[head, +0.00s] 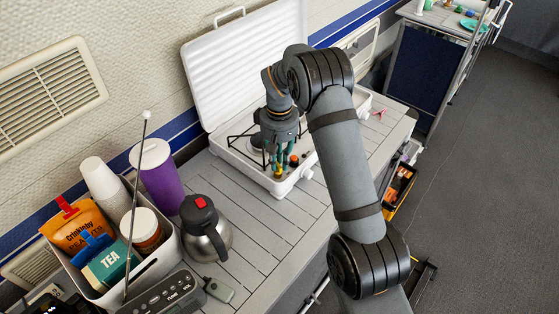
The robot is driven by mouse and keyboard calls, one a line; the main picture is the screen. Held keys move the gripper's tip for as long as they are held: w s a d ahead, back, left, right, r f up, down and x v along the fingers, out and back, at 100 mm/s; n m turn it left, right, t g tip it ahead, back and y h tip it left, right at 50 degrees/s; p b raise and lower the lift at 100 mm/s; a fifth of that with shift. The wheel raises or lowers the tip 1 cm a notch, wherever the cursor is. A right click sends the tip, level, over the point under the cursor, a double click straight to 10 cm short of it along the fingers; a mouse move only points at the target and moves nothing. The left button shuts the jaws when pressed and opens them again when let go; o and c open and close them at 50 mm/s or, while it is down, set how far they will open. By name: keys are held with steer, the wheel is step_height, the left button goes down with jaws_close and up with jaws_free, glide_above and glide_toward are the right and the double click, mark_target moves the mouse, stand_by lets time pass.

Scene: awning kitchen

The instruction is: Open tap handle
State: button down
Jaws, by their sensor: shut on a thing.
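My gripper (279,170) points down into the front part of an open white case unit (262,180), which has a black wire rack inside. The fingers are shut on a small part at the front of the unit, which looks like the tap handle. The fingers hide most of it, so its shape and how far it is turned cannot be told. A little orange and yellow shows around the fingertips. The unit's ribbed white lid (235,60) stands up behind my gripper.
On the slatted grey table (275,225) stand a steel jug (207,228), a purple tumbler (158,178) and a white bin (165,255) of cups and packets. A black radio (165,295) with a raised antenna is at the front. The slats right of the jug are clear.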

steer(key=shift+w+n, duration=0.1)
steer(key=shift+n, duration=1.8)
steer(key=c, duration=1.7)
jaws_free()
steer(key=shift+c, duration=0.2)
steer(key=shift+o, duration=0.5)
step_height(320, 180, up, 12)
